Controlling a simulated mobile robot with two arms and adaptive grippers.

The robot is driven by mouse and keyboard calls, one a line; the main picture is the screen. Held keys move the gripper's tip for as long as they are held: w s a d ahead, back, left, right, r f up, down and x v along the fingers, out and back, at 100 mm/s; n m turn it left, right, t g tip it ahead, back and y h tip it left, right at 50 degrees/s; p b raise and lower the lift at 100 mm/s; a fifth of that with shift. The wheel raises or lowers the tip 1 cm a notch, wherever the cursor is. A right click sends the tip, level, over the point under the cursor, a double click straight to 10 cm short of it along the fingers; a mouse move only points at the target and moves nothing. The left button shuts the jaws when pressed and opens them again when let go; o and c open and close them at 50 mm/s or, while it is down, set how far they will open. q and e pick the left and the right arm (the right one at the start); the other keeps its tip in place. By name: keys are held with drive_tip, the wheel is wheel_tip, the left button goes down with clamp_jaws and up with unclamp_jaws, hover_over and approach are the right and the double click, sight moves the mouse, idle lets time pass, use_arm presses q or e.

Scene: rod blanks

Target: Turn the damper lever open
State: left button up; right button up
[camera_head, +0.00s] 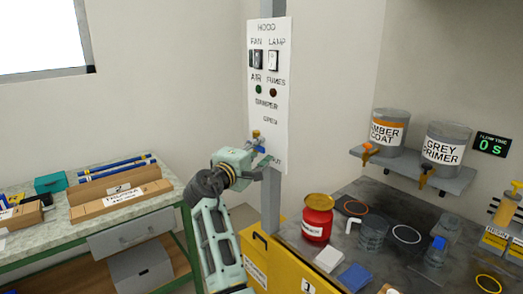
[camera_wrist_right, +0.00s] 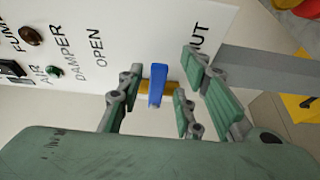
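The damper lever has a blue handle (camera_wrist_right: 157,84) on a brass-coloured pivot, mounted on the white hood panel (camera_head: 267,85) below the DAMPER and OPEN labels. In the head view, a brass part of the lever (camera_head: 256,134) shows just above my right gripper (camera_head: 258,150), which hides much of the rest. In the right wrist view, my right gripper (camera_wrist_right: 158,88) is open, with its green-padded fingers on either side of the blue handle. Gaps show between handle and fingers, so it does not look gripped. My left gripper is not in view.
A grey post (camera_head: 271,205) stands directly under the panel. To the right, a dark bench holds a red can (camera_head: 317,218) and rings; paint tins (camera_head: 388,128) stand on a shelf. A bench with wooden trays (camera_head: 118,200) is at the left.

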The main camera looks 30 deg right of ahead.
drive_tip(key=shift+s+a+r, duration=0.1)
drive_tip(key=shift+a+r, duration=0.05)
drive_tip(key=shift+a, duration=0.2)
drive_tip(key=shift+c, duration=0.6)
drive_tip(key=shift+d, duration=0.1)
drive_tip(key=c, duration=0.4)
clamp_jaws()
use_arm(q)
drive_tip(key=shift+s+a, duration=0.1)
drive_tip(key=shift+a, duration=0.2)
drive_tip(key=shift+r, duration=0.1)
use_arm(e)
drive_tip(key=shift+d, duration=0.1)
